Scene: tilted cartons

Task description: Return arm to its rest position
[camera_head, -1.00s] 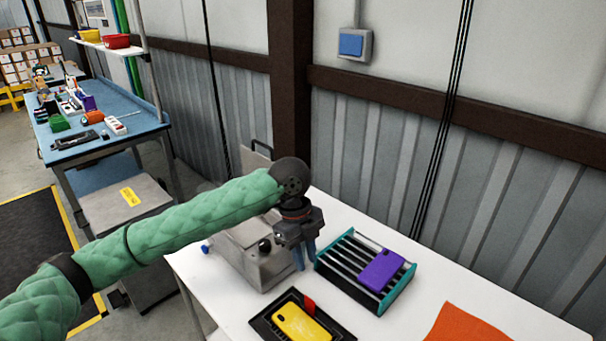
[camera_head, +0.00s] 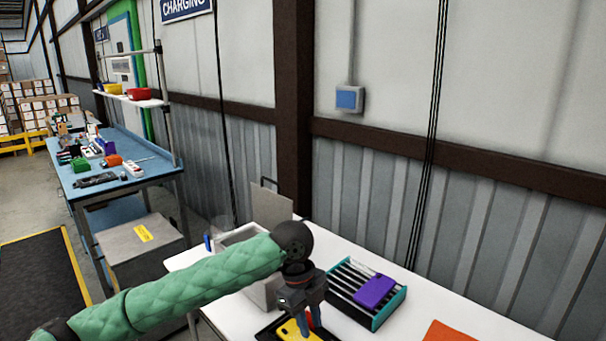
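My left arm, in a green quilted sleeve, comes in from the lower left. Its dark gripper (camera_head: 309,322) points down at the bottom centre of the head view. The lower part of the piece and tray is cut off by the picture's edge. My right gripper is not in view.
A slotted rack (camera_head: 392,305) with a purple piece (camera_head: 374,291) stands right of the gripper on the white table (camera_head: 440,316). An orange sheet (camera_head: 445,331) lies farther right. A blue workbench (camera_head: 153,160) stands at the left.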

